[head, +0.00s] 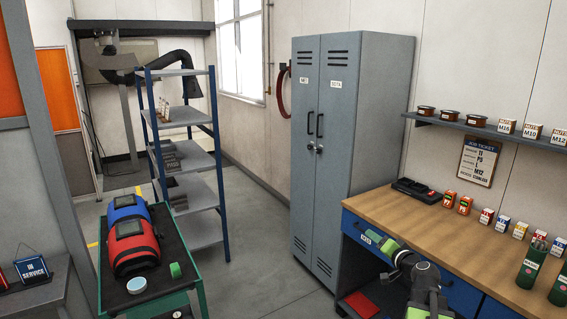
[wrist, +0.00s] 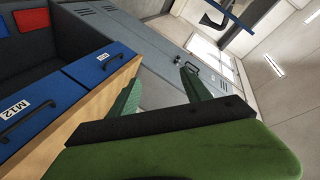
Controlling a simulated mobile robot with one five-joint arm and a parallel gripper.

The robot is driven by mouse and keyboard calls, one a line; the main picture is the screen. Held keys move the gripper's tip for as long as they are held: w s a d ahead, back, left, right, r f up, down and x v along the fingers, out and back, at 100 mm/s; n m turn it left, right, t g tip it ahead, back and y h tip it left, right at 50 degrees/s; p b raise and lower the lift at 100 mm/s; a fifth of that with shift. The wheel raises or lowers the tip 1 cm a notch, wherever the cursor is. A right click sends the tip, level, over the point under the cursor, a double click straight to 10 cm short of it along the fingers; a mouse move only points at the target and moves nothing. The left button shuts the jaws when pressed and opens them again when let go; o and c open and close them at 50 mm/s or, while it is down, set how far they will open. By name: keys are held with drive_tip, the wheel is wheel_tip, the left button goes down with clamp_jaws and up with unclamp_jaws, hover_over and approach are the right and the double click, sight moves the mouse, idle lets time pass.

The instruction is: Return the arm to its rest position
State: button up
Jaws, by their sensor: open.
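My arm (head: 424,286), green and black, rises at the lower right of the head view in front of the workbench. My gripper (head: 385,244) points left, close to the blue drawer front below the bench top. In the wrist view my gripper (wrist: 160,88) shows two green fingers spread apart with nothing between them. The grey locker (wrist: 150,48) lies beyond the fingers there, and the picture is tilted.
The wooden workbench (head: 440,225) with blue drawers holds a black tray, small boxes and green canisters. The grey locker (head: 345,150) stands beside it. A green cart (head: 178,268) carries two welding helmets at left. Grey floor (head: 265,255) between cart and locker is clear.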

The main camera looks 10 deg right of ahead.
drive_tip(key=w+a+f+n+g+y, duration=0.1)
drive_tip(key=a+f+n+g+y, duration=0.15)
drive_tip(key=a, duration=0.95)
drive_tip(key=a+f+n+g+y, duration=0.2)
drive_tip(key=a+f+n, duration=0.15)
drive_tip(key=a, duration=0.75)
drive_tip(key=w+a+f+n+g+y, duration=0.1)
drive_tip(key=a+f+n+g+y, duration=0.15)
drive_tip(key=a, duration=0.95)
drive_tip(key=s+a+f+n+g+h, duration=0.2)
drive_tip(key=s+a+f+n+g, duration=0.15)
drive_tip(key=s+a+f, duration=0.3)
drive_tip(key=s+d+f+m+g+h, duration=0.2)
drive_tip(key=s+d+f+g+h, duration=0.1)
drive_tip(key=s+d, duration=0.4)
drive_tip(key=s+g+h, duration=0.1)
drive_tip(key=s+g, duration=0.1)
drive_tip(key=s, duration=0.1)
drive_tip(key=shift+d+f+m+h, duration=0.2)
drive_tip(key=shift+m+h, duration=0.1)
drive_tip(key=shift+h, duration=0.1)
drive_tip(key=shift+c, duration=0.5)
